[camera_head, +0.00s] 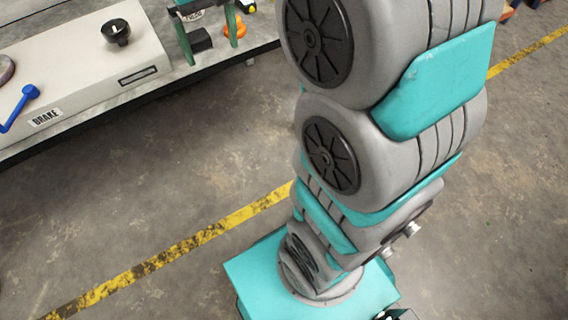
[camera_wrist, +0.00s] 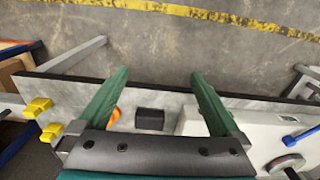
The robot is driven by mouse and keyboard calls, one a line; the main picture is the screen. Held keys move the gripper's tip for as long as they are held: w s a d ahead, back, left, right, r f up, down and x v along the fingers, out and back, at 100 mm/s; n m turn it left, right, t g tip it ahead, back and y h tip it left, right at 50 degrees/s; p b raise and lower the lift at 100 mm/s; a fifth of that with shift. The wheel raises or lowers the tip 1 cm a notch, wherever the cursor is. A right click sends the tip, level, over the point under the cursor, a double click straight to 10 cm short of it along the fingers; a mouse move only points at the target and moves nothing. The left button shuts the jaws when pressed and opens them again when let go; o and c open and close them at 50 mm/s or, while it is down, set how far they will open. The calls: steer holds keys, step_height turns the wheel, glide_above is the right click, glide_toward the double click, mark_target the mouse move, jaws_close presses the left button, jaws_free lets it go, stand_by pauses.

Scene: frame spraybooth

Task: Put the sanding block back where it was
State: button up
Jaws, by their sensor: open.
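A dark block (camera_head: 200,41), which looks like the sanding block, sits on the bench top (camera_head: 262,30) beside the pale box marked BRAKE. It also shows in the wrist view (camera_wrist: 150,118). My gripper (camera_head: 212,53) has its green fingers apart, pointing down over the bench. In the wrist view my gripper (camera_wrist: 160,73) is open, and the block shows between the two fingers without visible contact. The exact height of the fingers above the bench cannot be told.
The pale BRAKE box (camera_head: 85,70) carries a black knob (camera_head: 116,32) and a blue lever (camera_head: 22,105). An orange object (camera_head: 236,27) lies right of the block. Yellow pieces (camera_wrist: 40,106) show at the left in the wrist view. The floor in front is open.

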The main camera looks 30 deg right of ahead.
steer(key=s+f+g, duration=0.1)
steer(key=s+f, duration=0.4)
steer(key=s, duration=0.8)
steer(key=s+f+g, duration=0.1)
steer(key=s+f, duration=0.4)
steer(key=s, duration=0.8)
steer(key=shift+d, duration=0.25)
steer(key=shift+r, duration=0.1)
